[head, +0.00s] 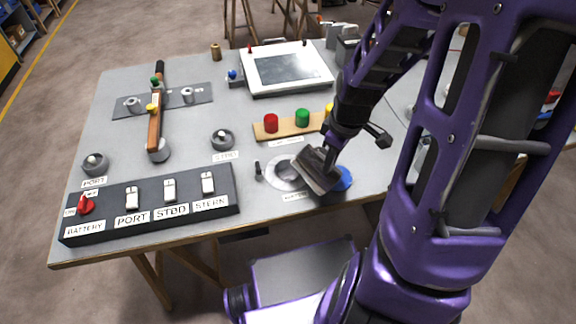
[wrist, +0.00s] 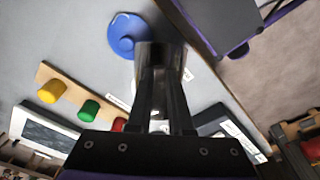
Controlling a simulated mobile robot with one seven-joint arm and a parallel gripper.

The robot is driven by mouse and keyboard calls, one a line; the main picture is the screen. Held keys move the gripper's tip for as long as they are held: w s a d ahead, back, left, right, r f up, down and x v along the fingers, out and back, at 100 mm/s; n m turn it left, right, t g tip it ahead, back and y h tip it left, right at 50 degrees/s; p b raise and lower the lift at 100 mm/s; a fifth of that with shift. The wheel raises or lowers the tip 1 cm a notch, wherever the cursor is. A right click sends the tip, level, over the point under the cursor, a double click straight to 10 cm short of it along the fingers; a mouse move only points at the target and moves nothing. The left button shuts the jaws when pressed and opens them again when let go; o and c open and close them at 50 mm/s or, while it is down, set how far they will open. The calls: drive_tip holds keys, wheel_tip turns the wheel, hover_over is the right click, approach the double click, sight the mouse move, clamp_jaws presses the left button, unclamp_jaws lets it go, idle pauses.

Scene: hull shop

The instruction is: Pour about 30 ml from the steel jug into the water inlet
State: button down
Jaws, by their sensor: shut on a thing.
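My gripper (head: 326,152) is shut on the steel jug (head: 315,172), a dark grey metal vessel, above the front right part of the table. The jug looks tilted in the head view. In the wrist view the jug (wrist: 160,58) sits at the ends of my gripper's fingers (wrist: 166,95). A pale round fitting with a ring (head: 285,174), likely the water inlet, lies just left of the jug; the jug hides part of it and its label. I cannot see any liquid or whether the jug is over the opening.
A blue round cap (head: 344,179) lies right of the jug, also in the wrist view (wrist: 124,34). A wooden strip (head: 286,127) with red, green and yellow knobs is behind. A small black peg (head: 257,170) and a switch panel (head: 150,204) are left.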

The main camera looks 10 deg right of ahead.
sight(339, 178)
drive_tip(key=shift+s+d+r+t+y, duration=0.15)
drive_tip(key=shift+s+d+t+y, duration=0.2)
drive_tip(key=shift+t+y, duration=0.2)
drive_tip(key=shift+s+f+t+y, duration=0.25)
drive_tip(key=shift+f+t+y, duration=0.2)
drive_tip(key=shift+t+y, duration=0.5)
idle(0.3)
drive_tip(key=shift+s+d+f+t+y, duration=0.3)
drive_tip(key=shift+t+y, duration=0.1)
drive_tip(key=shift+t, duration=0.2)
drive_tip(key=shift+s+d+f+t+y+b, duration=0.2)
drive_tip(key=shift+s+d+t+y+b, duration=0.25)
drive_tip(key=shift+t+y, duration=0.3)
drive_tip(key=b, duration=0.1)
drive_tip(key=f+t+y+b, duration=0.1)
drive_tip(key=f+b, duration=0.1)
drive_tip(key=shift+s+d+f+t, duration=0.1)
drive_tip(key=shift+s+d+t, duration=0.15)
drive_tip(key=shift+d+t, duration=0.1)
drive_tip(key=shift+s+d+t+y+b, duration=0.25)
drive_tip(key=shift+t+y+b, duration=0.35)
drive_tip(key=shift+y, duration=0.15)
